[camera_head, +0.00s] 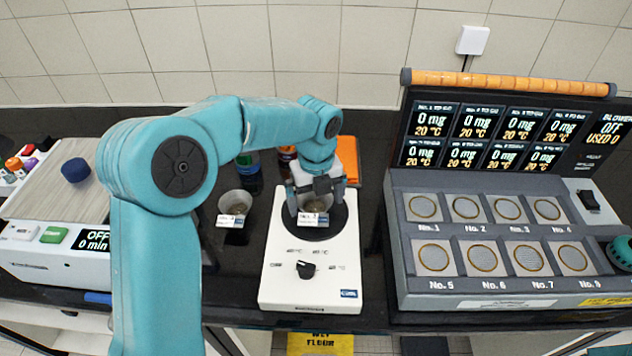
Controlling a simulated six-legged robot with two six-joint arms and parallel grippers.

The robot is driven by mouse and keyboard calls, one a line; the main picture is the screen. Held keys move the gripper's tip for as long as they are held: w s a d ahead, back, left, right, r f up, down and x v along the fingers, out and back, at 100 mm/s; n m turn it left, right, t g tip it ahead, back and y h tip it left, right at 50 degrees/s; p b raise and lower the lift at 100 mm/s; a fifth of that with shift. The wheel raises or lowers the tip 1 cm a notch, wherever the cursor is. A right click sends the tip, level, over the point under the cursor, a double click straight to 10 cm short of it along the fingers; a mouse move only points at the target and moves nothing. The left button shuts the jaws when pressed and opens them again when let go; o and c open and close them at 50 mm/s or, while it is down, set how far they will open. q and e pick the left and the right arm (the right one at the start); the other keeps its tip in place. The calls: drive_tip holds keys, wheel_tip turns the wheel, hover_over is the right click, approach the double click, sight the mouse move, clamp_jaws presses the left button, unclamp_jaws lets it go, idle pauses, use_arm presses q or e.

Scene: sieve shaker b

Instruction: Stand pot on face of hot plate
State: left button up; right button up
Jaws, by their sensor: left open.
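The hot plate (310,281) is a white box with a black knob on its front and a dark round face (339,222) at its back. A small translucent pot (314,208) with a white label is over that face and appears to stand on it upright. My left gripper (317,195) is open and is at the pot's rim from above, hiding part of the pot and the face. Whether the fingers touch the pot I cannot tell. A similar labelled pot (234,205) stands on the dark bench left of the hot plate. My right gripper is not in view.
A grey sieve station (505,294) with several round sieves and a display panel stands at right. A machine with a wooden top (52,187) and blue knob is at left, partly behind my arm. Bottles (248,172) and an orange item (347,155) are behind the hot plate.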

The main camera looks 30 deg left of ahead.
use_arm(q)
wheel_tip(320, 180, up, 11)
idle(0.8)
